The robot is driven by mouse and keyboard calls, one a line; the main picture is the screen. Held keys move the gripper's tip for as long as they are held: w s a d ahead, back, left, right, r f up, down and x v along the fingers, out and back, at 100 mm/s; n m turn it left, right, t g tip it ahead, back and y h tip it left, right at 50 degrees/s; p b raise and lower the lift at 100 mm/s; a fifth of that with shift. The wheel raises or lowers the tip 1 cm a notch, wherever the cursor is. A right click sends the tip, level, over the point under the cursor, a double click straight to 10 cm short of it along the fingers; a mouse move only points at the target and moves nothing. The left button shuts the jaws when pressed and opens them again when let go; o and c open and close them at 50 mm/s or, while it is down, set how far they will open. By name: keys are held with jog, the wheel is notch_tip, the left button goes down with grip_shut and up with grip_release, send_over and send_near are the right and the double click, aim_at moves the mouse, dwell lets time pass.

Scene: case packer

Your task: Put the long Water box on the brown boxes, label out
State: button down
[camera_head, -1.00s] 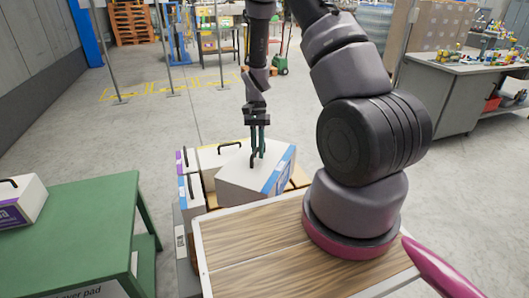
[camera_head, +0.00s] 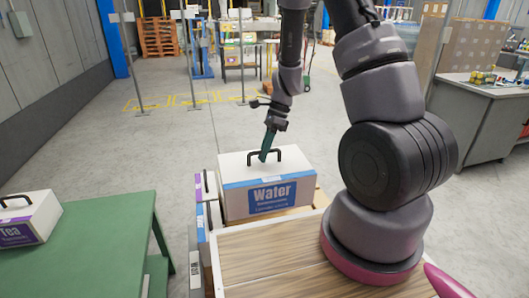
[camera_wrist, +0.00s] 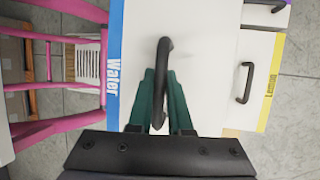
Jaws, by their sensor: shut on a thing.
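The long Water box (camera_head: 240,205) is white with a blue band and a blue "Water" label. In the head view its label faces me. My gripper (camera_head: 265,155) is shut on the box's black top handle (camera_head: 280,151). In the wrist view, the handle (camera_wrist: 163,60) stands between the green fingers of my gripper (camera_wrist: 160,105), and the label runs along the box's left edge (camera_wrist: 114,75). A tan strip of the brown boxes (camera_head: 321,197) shows at the box's right; the rest is hidden. I cannot tell whether the Water box touches them.
A white box with a yellow Lemon label (camera_wrist: 262,75) lies beside the Water box in the wrist view. A green table (camera_head: 105,235) with a Tea box (camera_head: 28,218) stands at left. My wood-topped deck is in front.

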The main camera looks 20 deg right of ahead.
jog(key=shift+f, duration=0.1)
notch_tip(320, 180, down, 19)
dwell(2.5)
jog(key=shift+a+f, duration=0.1)
jog(key=shift+f, duration=0.2)
dwell(0.7)
jog(key=c, duration=0.8)
grip_release()
jog(key=shift+o, duration=0.2)
